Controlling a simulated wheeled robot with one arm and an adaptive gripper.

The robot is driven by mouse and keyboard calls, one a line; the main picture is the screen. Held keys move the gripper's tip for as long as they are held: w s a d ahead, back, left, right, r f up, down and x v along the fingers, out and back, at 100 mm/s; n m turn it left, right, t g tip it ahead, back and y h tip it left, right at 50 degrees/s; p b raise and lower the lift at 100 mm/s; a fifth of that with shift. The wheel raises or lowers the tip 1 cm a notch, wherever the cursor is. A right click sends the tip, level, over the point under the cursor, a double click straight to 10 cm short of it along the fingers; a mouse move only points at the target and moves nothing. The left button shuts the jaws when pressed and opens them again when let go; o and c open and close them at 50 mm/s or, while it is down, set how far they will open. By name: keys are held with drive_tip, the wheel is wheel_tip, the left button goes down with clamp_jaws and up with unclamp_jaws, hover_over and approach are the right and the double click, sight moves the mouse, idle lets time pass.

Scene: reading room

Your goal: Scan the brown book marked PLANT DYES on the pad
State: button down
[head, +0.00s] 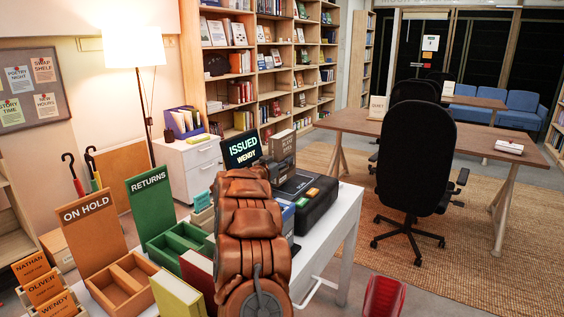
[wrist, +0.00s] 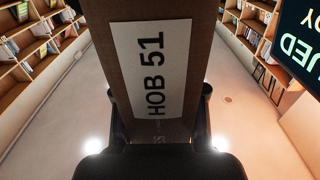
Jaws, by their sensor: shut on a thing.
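My gripper (wrist: 160,108) is shut on a brown book (wrist: 158,25), one finger on each side of it, in the wrist view. A white label on the book reads HOB 51. The book also shows in the head view (head: 283,146), held up beyond my arm, beside the screen; its cover lettering is too small to read for certain. The screen (head: 241,150) reads ISSUED WENDY. A black device (head: 318,208) with green and orange buttons sits on the white desk (head: 343,225).
An orange ON HOLD tray (head: 143,264) and a green RETURNS tray (head: 155,244) stand left of my arm. Yellow (head: 177,297) and red (head: 197,270) books stand in front. Orange name cards (head: 42,288) are at far left. A black chair (head: 417,150) stands right.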

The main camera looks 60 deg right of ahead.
drive_tip(key=shift+f, duration=1.6)
drive_tip(key=shift+r+y+p, duration=0.3)
drive_tip(key=shift+r+p, duration=0.15)
drive_tip(key=shift+p, duration=0.2)
wheel_tip(320, 180, up, 8)
drive_tip(key=p, duration=0.6)
drive_tip(key=shift+d+f, duration=0.1)
